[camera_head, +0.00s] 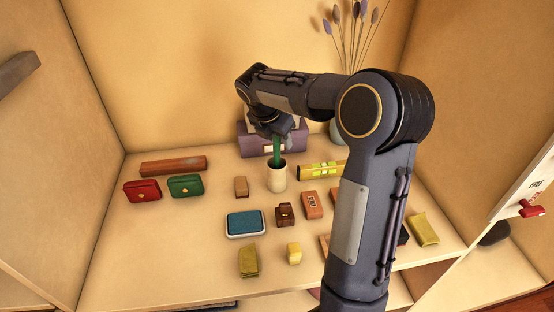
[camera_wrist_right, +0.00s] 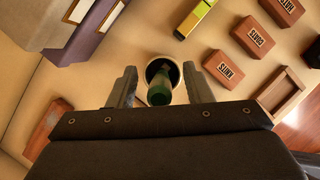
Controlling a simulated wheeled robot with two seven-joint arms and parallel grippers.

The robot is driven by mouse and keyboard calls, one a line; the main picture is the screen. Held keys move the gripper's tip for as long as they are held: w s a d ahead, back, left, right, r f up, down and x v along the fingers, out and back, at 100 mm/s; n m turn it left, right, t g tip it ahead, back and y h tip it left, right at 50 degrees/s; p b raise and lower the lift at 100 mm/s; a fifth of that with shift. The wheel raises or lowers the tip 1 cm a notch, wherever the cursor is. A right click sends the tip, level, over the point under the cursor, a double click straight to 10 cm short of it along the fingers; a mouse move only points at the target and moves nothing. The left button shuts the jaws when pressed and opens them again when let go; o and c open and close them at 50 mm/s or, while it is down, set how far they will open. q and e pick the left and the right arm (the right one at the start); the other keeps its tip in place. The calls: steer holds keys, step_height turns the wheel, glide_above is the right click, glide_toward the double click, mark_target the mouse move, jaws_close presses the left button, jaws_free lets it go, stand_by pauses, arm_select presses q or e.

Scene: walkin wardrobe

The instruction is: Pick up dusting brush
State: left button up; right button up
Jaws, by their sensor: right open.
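A green dusting brush (camera_head: 277,150) stands upright in a cream cup (camera_head: 276,180) in the middle of the shelf. In the right wrist view the green brush (camera_wrist_right: 160,84) shows inside the rim of the cup (camera_wrist_right: 151,68), between my two fingers. My right gripper (camera_head: 274,134) is above the cup, pointing down, with its fingers apart on either side of the brush. Whether a finger touches the brush cannot be told. The lower part of the brush is hidden inside the cup. My left gripper is not in view.
A purple box (camera_head: 246,143) stands behind the cup and a yellow-green level (camera_head: 318,171) lies right of it. Red (camera_head: 142,190) and green (camera_head: 185,186) purses sit at left. Several small boxes and a blue pad (camera_head: 246,223) lie in front. Dried stems stand at the back right.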

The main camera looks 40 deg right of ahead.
steer(key=shift+d+f, duration=0.15)
steer(key=shift+f, duration=0.3)
steer(key=shift+c, duration=0.3)
steer(key=c, duration=0.9)
jaws_close()
steer(key=shift+r, duration=0.2)
